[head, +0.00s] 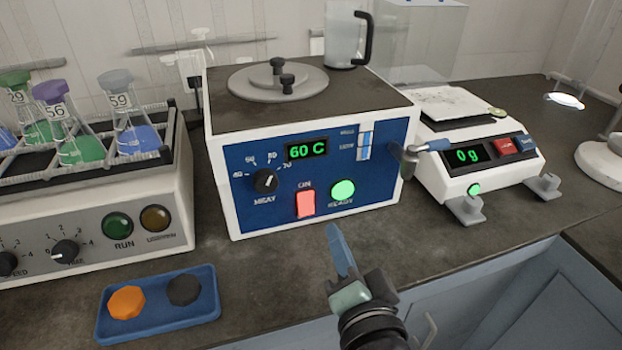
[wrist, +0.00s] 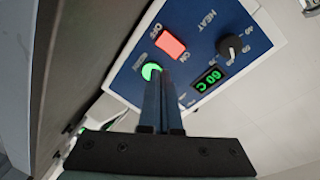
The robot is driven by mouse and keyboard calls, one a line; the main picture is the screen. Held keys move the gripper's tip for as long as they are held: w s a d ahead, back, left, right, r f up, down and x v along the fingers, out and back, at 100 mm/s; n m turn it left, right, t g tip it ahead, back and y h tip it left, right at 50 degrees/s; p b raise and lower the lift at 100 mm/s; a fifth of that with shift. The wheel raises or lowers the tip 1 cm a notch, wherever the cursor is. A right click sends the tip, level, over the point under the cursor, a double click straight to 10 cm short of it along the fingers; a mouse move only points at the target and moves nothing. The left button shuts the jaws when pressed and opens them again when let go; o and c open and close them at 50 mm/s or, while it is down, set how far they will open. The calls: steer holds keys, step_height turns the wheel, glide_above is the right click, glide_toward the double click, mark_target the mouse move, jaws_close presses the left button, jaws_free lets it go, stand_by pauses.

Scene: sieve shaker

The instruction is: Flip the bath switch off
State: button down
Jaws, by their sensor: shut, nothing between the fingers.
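The bath (head: 300,150) is a white box with a blue front panel, standing in the middle of the bench in the head view. Its switch (head: 305,204) is a lit red rocker low on the panel, beside a lit green round lamp (head: 343,190). The switch also shows in the wrist view (wrist: 170,44), with "ON" and "OFF" marked at its two ends. The display (head: 306,149) reads 60 C. My gripper (head: 334,232) is shut and empty, in front of the panel, below and right of the switch. In the wrist view its fingers (wrist: 163,85) point toward the panel near the green lamp.
A flask shaker (head: 90,215) stands left and a balance (head: 470,150) right. A drain tap (head: 420,150) sticks out at the bath's right side. A blue tray (head: 205,305) with orange and black pieces lies front left. The bench before the panel is clear.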

mark_target(305, 211)
steer(key=s+r+m+g+y+p, duration=0.1)
steer(key=s+r+m+g+p, duration=0.2)
steer(key=s+p, duration=0.4)
steer(key=r+m+p, duration=0.1)
steer(key=m+p, duration=0.1)
steer(key=p, duration=0.7)
steer(key=shift+p, duration=0.3)
steer(key=shift+w+d, duration=0.1)
steer(key=x, duration=1.4)
steer(key=shift+f+b, duration=0.2)
steer(key=shift+b, duration=0.2)
